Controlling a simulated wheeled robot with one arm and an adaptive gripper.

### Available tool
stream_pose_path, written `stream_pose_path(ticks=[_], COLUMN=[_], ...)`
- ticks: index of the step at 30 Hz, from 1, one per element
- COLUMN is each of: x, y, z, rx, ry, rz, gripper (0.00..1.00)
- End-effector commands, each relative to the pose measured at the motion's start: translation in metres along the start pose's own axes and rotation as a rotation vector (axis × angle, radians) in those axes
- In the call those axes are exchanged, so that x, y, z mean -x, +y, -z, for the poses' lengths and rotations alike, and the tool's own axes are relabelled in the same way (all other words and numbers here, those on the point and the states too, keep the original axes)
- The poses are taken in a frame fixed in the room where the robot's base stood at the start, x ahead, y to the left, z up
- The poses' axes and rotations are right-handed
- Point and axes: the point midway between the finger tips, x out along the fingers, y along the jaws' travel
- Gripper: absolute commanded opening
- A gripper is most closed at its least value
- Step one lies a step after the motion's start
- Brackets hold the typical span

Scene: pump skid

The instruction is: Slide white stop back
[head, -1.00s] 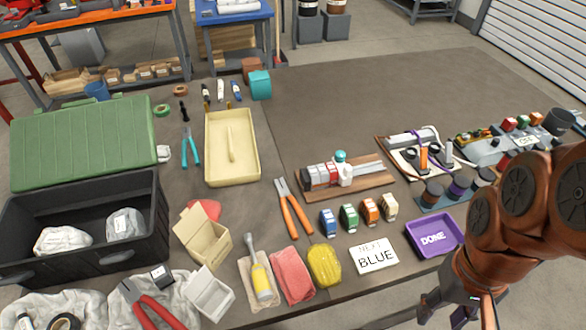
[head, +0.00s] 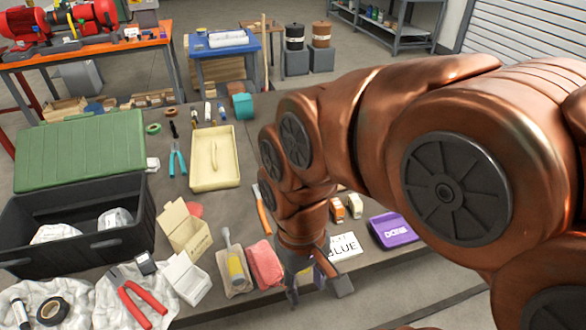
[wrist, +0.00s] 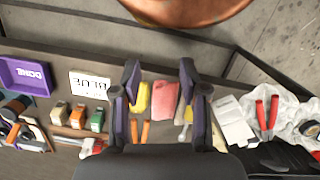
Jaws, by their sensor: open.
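My gripper (head: 316,284) hangs over the front edge of the table in the head view, pointing down. In the wrist view my gripper (wrist: 159,75) is open, its two dark fingers apart with nothing held. A yellow sponge (wrist: 141,97) and a red cloth (wrist: 164,96) show beyond and between the fingers. The white stop, with the wooden-based slide fixture it sits on, is hidden behind my arm in the head view. Small red and white parts (wrist: 91,147) at the lower left of the wrist view may belong to that fixture; I cannot make out the stop.
The BLUE sign (head: 344,246) and purple DONE tray (head: 393,230) lie near the table front. Coloured blocks (wrist: 78,116) stand behind the sign. Orange pliers (head: 264,208), a cream tray (head: 228,172) and a black crate (head: 110,245) are to the left.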

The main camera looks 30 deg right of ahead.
Motion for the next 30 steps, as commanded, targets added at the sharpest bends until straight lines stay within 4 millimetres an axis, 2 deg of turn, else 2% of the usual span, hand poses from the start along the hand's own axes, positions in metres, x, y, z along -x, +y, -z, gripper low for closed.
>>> stream_pose_path(ticks=[8, 14, 23, 30], x=[0.026, 0.041, 0.051, 0.047], y=[0.024, 0.052, 0.113, 0.178], z=[0.078, 0.137, 0.218, 0.273], rx=[-0.029, -0.055, -0.116, -0.18], ry=[0.031, 0.06, 0.098, 0.129], rz=[0.013, 0.022, 0.029, 0.028], gripper=[0.44, 0.44, 0.44, 0.44])
